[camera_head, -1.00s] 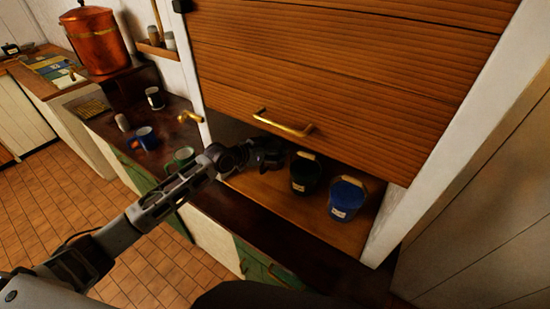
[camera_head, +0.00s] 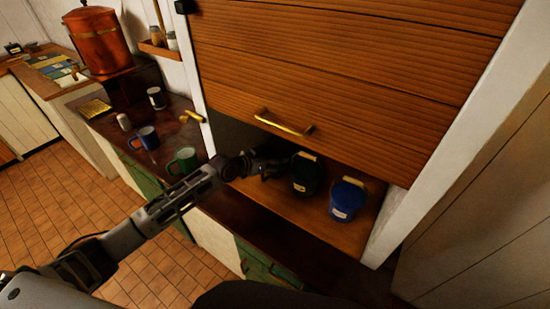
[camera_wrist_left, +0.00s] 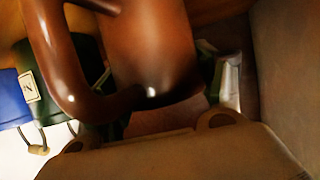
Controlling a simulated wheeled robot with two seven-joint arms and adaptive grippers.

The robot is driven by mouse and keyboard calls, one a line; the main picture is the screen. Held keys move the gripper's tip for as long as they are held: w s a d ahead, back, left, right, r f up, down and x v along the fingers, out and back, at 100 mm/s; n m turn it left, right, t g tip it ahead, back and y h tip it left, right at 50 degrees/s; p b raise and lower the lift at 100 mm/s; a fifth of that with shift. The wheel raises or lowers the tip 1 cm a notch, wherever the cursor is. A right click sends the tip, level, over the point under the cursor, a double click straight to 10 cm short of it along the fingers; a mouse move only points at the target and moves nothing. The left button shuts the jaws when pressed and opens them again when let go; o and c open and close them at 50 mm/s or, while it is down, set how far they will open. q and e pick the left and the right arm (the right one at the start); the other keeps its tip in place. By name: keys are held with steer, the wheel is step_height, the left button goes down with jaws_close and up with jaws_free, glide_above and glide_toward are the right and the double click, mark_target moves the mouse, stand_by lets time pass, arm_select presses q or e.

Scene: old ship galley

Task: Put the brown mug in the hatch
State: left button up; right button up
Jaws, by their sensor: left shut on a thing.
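The brown mug (camera_wrist_left: 155,45) is glossy and fills the upper middle of the left wrist view, its looped handle (camera_wrist_left: 58,70) towards the left. My left gripper (camera_head: 272,167) is shut on it, with finger parts showing at both sides of the mug. In the head view the gripper is inside the opening of the hatch (camera_head: 345,222), left of a dark green container, and the mug cannot be made out there. The wooden hatch door (camera_head: 340,75), with a brass handle (camera_head: 283,124), is raised above the opening. My right gripper is not in view.
A dark green container (camera_head: 305,178) and a blue container (camera_head: 346,200) stand on the hatch floor, right of my gripper. A blue mug (camera_head: 147,137), a green mug (camera_head: 184,160) and a copper pot (camera_head: 97,40) stand left of the hatch. Bare floor shows at the hatch's front right.

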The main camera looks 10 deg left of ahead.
arm_select(q)
steer(key=o, duration=1.1)
steer(key=shift+f, duration=0.1)
steer(key=shift+o, duration=0.2)
steer(key=b+v, duration=0.1)
steer(key=v, duration=1.1)
stand_by(0.6)
